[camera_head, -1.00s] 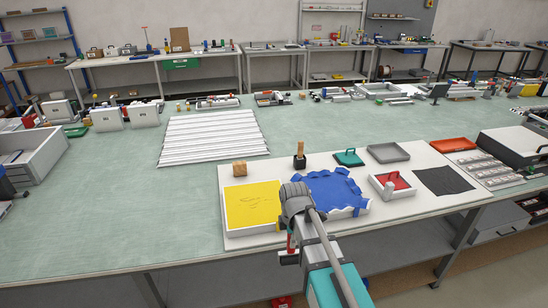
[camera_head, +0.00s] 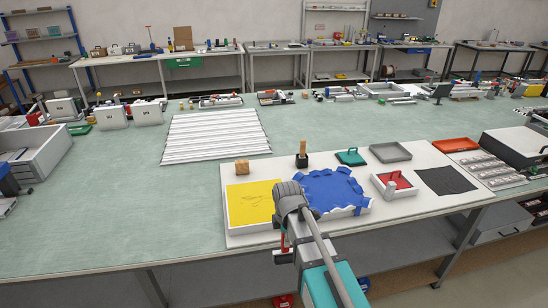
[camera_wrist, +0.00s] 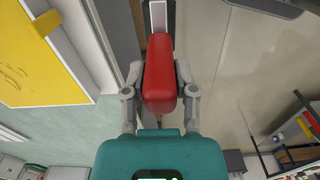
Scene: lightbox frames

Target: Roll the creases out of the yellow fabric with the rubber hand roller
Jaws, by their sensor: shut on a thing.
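The yellow fabric (camera_head: 250,204) lies in a white-rimmed frame at the left end of the pale board, with thin dark crease lines on its surface. Part of it shows at the upper left of the wrist view (camera_wrist: 28,60). My gripper (camera_wrist: 160,88) is shut on the red handle of the hand roller (camera_wrist: 160,72), one finger on each side. The handle also shows in the head view (camera_head: 285,240), near the board's front edge and right of the fabric's front corner. The roller's rubber part is not clearly visible. My arm partly covers the gripper in the head view.
A blue cloth (camera_head: 335,190) in a frame lies right of the fabric. A wooden block (camera_head: 242,167) and a dark block with a wooden handle (camera_head: 302,157) stand behind. A red-padded white tray (camera_head: 394,183) and black cloth (camera_head: 445,181) lie farther right.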

